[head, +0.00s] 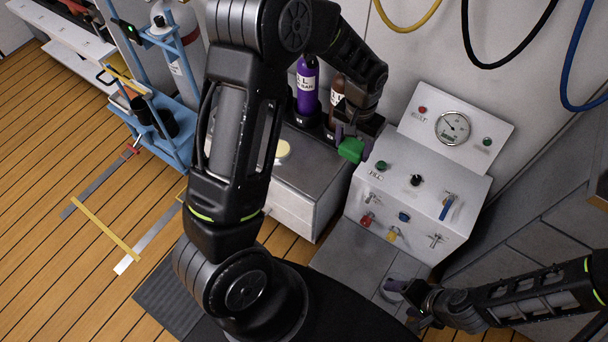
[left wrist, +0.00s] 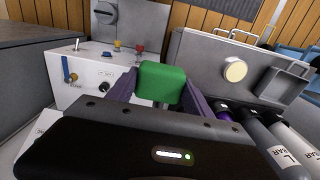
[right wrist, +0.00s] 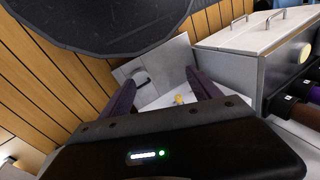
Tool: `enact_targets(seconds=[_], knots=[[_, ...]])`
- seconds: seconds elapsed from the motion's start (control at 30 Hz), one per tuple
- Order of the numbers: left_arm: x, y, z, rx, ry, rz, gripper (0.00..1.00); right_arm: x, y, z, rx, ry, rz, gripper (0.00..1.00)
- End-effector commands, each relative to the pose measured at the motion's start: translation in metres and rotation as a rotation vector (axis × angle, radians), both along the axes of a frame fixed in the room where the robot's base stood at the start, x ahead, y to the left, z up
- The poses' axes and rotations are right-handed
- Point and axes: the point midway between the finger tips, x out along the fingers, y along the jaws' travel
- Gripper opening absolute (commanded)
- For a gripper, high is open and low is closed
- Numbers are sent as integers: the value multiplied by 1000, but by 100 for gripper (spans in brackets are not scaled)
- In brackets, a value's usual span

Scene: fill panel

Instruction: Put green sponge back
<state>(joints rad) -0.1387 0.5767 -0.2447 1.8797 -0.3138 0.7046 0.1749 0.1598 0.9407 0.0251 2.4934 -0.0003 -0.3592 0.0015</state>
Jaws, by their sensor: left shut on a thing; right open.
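The green sponge (head: 351,149) is held in my left gripper (head: 352,138), in the air between the grey cabinet and the fill panel. In the left wrist view the sponge (left wrist: 161,83) sits between the two purple fingers, which are shut on it. My right gripper (head: 412,302) is low at the lower right, near the floor plate. In the right wrist view its fingers (right wrist: 163,95) are apart with nothing between them.
The white fill panel (head: 415,195) with knobs, valves and a gauge (head: 452,128) stands right of the sponge. Purple (head: 308,85) and brown (head: 337,95) bottles stand in a rack behind the cabinet (head: 300,190). A blue cart (head: 165,120) is at the left. Hoses hang at upper right.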

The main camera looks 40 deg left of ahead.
Motion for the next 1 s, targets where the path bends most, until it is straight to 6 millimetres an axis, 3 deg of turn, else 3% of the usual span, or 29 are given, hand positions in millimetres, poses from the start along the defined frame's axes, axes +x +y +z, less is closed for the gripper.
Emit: enact_targets(seconds=[0.03, 0.1, 0.3, 0.5, 0.7, 1.0], knots=[[3, 11, -28, -4, -4, 9, 21, 1, -1, -37, -2, -1, -4, 77], [6, 25, -42, -8, -4, 11, 21, 3, -3, -66, -5, -5, -8, 81], [7, 74, -77, -9, -8, 15, 21, 8, -8, -148, -13, -14, -21, 81], [-1, 119, -98, 3, -9, 21, 21, 13, -13, -212, -20, -20, -32, 81], [-9, 142, -101, 14, -7, 21, 21, 15, -15, -239, -23, -24, -37, 81], [-11, 146, -96, 16, -4, 21, 21, 15, -15, -238, -24, -26, -37, 81]])
